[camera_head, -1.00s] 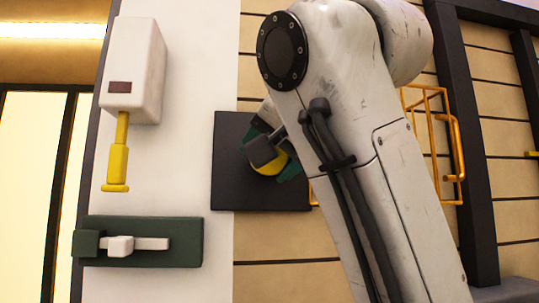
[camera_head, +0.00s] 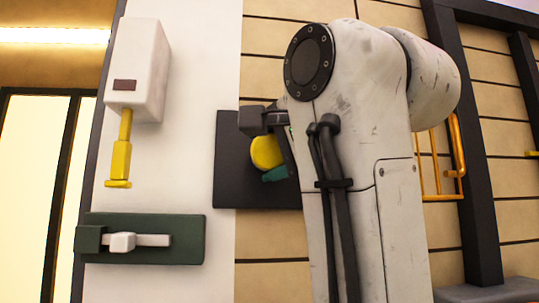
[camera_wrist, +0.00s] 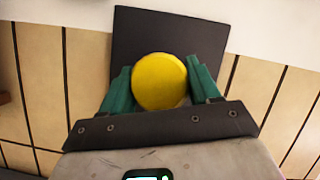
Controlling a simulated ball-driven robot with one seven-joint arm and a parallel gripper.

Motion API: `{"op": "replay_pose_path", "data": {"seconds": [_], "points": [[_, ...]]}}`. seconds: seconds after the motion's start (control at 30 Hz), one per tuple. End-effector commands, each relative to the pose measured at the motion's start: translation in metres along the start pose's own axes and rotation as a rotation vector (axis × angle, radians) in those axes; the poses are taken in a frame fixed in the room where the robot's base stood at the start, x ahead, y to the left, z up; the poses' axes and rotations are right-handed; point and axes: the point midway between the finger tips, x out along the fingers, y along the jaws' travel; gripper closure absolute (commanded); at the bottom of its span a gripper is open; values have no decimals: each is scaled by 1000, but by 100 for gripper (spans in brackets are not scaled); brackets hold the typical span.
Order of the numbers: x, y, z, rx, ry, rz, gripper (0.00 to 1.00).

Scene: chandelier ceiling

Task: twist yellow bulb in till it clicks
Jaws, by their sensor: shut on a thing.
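The round yellow bulb (camera_wrist: 160,81) sits between the two green fingers of my gripper (camera_wrist: 161,88) in the wrist view, with a finger against each side. Behind it is the dark square plate (camera_wrist: 128,32) on the wall. In the head view the yellow bulb (camera_head: 266,152) shows in front of the dark plate (camera_head: 228,180), just left of my arm. One green finger of my gripper (camera_head: 276,173) shows below the bulb; the rest is partly hidden by my wrist. The bulb's base and any socket are hidden.
Left of the plate, a white box with a yellow handle (camera_head: 120,162) hangs on the white panel. Below it is a dark green latch plate (camera_head: 185,240) with a white slider. An orange wire rack (camera_head: 457,150) is on the wall right of my arm.

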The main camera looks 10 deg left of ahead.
Motion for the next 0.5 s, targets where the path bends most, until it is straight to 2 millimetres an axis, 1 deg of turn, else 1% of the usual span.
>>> {"op": "replay_pose_path", "data": {"seconds": [0.03, 0.23, 0.27, 0.5], "points": [[0, 5, -4, 34, 9, -1, 98], [0, 5, -6, 42, 14, -2, 99], [0, 5, -6, 42, 14, -2, 36], [0, 3, -4, 37, 9, -6, 13]]}}
